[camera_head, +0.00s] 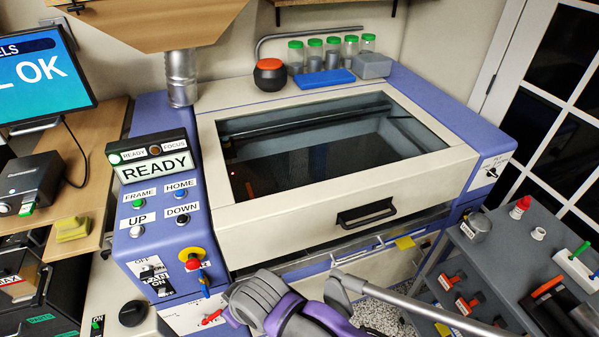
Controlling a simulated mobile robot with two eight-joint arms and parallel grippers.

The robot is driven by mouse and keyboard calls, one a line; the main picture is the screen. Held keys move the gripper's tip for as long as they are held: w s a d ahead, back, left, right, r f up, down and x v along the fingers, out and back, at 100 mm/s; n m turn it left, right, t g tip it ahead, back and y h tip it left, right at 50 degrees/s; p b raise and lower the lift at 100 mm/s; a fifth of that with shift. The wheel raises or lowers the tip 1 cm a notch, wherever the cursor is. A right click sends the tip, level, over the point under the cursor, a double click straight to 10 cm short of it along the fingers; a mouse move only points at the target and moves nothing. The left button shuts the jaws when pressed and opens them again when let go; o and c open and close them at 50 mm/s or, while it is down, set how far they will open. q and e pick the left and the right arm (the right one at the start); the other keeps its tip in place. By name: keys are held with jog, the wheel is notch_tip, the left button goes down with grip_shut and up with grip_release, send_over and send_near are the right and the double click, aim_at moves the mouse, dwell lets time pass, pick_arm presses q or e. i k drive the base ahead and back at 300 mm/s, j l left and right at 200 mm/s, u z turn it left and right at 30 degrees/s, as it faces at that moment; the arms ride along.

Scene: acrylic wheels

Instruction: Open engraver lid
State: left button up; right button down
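The engraver (170,113) is a large blue and cream machine across the middle of the view. Its lid (290,207) is a cream frame around a dark glass window (340,150) and lies shut. A black bar handle (367,214) sits on the lid's front face, right of its middle. Inside, a dim bed shows through the glass. Neither of my grippers can be made out in this view, and nothing touches the handle.
A grey and purple body (290,316) and a grey tube (440,311) lie before the engraver; I cannot tell what they belong to. Green-lidded jars (314,56) and a blue case (324,79) stand behind the lid. A READY panel (153,168) is at left, a grey cart (530,240) at right.

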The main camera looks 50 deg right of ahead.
aim_at(258, 230)
jog(key=z, duration=2.05)
